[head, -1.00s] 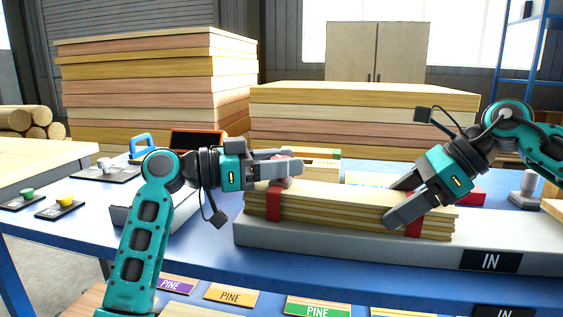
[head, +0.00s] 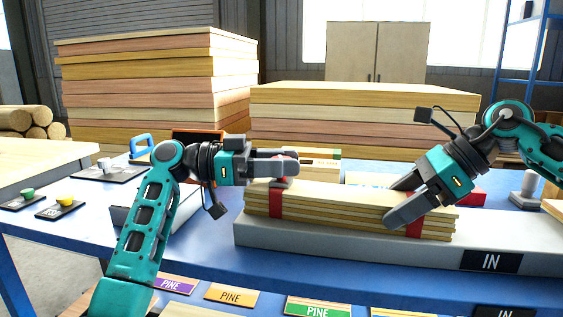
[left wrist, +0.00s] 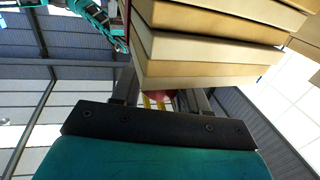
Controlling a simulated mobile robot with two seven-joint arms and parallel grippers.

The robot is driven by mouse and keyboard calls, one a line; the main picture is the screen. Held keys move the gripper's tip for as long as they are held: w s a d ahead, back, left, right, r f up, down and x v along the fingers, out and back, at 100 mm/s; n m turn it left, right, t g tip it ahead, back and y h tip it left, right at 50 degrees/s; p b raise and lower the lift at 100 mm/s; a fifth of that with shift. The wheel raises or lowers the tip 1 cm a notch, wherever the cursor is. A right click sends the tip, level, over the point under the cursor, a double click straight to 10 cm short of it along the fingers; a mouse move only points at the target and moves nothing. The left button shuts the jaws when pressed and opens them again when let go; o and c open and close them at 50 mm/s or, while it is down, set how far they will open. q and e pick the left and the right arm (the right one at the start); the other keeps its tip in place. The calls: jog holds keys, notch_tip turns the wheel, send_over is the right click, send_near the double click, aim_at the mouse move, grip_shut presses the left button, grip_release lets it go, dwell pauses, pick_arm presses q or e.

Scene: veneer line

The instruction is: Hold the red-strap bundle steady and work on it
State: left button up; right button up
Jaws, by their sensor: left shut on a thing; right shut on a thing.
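The bundle (head: 345,212) of several pale boards lies on a long grey tray (head: 330,248) marked IN. A red strap (head: 276,200) wraps its left part; another red strap (head: 414,226) shows partly at the right. My left gripper (head: 284,164) is shut on a red-knobbed tool (head: 290,156) with a grey foot, above the bundle's left end; I cannot tell whether the foot touches the wood. The red knob also shows between the fingers in the left wrist view (left wrist: 160,95). My right gripper (head: 400,200) is shut on the bundle beside the right strap, hiding part of it.
Tall board stacks (head: 155,85) and (head: 360,110) stand behind. Small tools with green (head: 27,193) and yellow (head: 65,201) tops sit on dark pads at left. A grey-handled tool (head: 527,188) stands at right.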

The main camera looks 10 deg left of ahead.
pick_arm(q)
jog(key=shift+d+m+g, duration=0.1)
jog(key=shift+m+g, duration=1.4)
jog(key=shift+g, duration=0.9)
pick_arm(e)
jog(key=shift+f, duration=0.2)
pick_arm(q)
jog(key=shift+s, duration=0.1)
jog(key=o, duration=1)
notch_tip(320, 180, up, 10)
jog(key=shift+r, duration=0.1)
pick_arm(e)
jog(key=o, duration=1.3)
jog(key=shift+o, duration=0.2)
jog(key=shift+r, duration=0.1)
